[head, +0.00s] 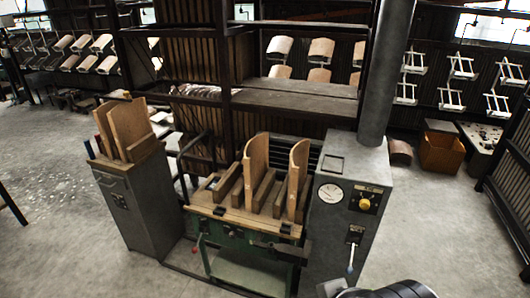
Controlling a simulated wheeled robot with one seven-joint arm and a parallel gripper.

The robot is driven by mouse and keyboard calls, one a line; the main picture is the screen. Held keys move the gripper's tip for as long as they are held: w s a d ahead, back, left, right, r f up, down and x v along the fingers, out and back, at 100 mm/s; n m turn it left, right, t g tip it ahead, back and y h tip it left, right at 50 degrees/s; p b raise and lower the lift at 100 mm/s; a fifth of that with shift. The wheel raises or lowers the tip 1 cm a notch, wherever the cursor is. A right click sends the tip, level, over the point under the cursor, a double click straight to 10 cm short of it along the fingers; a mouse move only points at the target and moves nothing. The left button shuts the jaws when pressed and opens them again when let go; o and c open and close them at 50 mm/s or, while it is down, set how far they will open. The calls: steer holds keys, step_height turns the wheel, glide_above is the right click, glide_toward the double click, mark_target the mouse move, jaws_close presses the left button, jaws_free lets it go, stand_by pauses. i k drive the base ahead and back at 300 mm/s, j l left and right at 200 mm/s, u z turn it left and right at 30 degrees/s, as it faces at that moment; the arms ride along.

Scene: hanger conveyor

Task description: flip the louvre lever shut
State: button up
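A small lever (351,262) with a pale blue-white handle hangs down from a dark plate (355,235) on the front of a grey cabinet (322,225). It is the only lever on this cabinet front that I can make out; whether it is the louvre lever I cannot tell for sure. Dark slats, perhaps a louvre (307,155), show behind the curved boards, partly hidden. A dark rounded part of my arm shows at the bottom edge, below and right of the lever. My gripper's fingers are not visible.
The cabinet also carries a round gauge (331,194), a yellow knob (366,204) and a thick vertical pipe (388,75). The floor right of the cabinet is clear.

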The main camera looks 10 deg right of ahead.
mark_target(353, 240)
steer(key=z, duration=1.1)
